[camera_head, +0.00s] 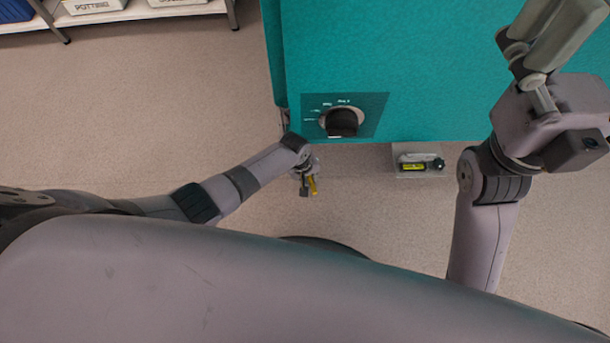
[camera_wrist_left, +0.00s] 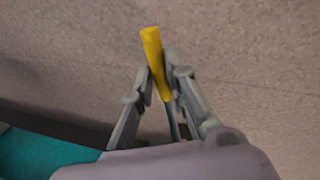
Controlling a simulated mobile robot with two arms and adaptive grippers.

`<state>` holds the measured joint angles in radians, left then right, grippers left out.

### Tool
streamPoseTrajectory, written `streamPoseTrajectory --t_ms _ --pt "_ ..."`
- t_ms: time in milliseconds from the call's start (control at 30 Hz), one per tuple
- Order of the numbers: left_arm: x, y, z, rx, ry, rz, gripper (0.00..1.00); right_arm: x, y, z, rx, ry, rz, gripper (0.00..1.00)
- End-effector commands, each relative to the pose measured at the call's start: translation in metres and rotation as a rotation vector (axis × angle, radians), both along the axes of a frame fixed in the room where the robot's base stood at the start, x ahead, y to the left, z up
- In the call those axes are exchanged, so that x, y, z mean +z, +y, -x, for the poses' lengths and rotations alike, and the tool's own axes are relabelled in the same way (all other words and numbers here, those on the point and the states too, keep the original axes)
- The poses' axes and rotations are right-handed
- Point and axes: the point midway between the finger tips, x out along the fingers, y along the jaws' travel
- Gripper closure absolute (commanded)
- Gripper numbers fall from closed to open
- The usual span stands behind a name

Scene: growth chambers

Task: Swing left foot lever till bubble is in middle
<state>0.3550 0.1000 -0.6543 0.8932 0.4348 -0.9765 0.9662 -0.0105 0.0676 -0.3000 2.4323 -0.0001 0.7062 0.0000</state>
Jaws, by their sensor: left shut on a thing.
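The left foot lever has a yellow grip that shows in the left wrist view (camera_wrist_left: 152,45) and, small, in the head view (camera_head: 313,185). My left gripper (camera_head: 307,187) is low by the left front of the teal chamber (camera_head: 430,70). In the left wrist view its fingers (camera_wrist_left: 160,78) are shut on the lever, with the yellow end sticking out beyond them. A small level (camera_head: 412,166) with a yellow-green vial sits on a plate at the chamber's front edge. The bubble is too small to make out. My right gripper (camera_head: 556,35) is raised at the upper right, away from the lever.
A black dial (camera_head: 341,121) on a dark panel is on the chamber, just above my left gripper. A shelf (camera_head: 150,14) with boxes stands at the upper left. The speckled floor is clear on the left.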

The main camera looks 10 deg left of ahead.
Motion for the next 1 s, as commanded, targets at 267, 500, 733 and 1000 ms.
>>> streamPoseTrajectory --t_ms 267,500,733,1000 --pt "0.0025 -0.0043 -0.0007 0.005 0.0 0.008 1.0 0.0004 0.0001 -0.0001 0.0 0.001 0.0 0.02" --pt "0.0013 -0.0041 0.001 0.003 0.003 0.006 0.71 0.0002 0.0001 -0.0001 0.0 0.001 0.0 0.02" --pt "0.0004 -0.0035 0.0018 0.002 0.004 0.005 0.66 0.0 0.0002 0.0 0.001 0.001 0.0 0.02" --pt "0.0043 -0.0028 0.0024 0.002 0.004 0.006 0.66 0.0009 -0.0002 0.0001 -0.001 -0.001 0.0 0.02"
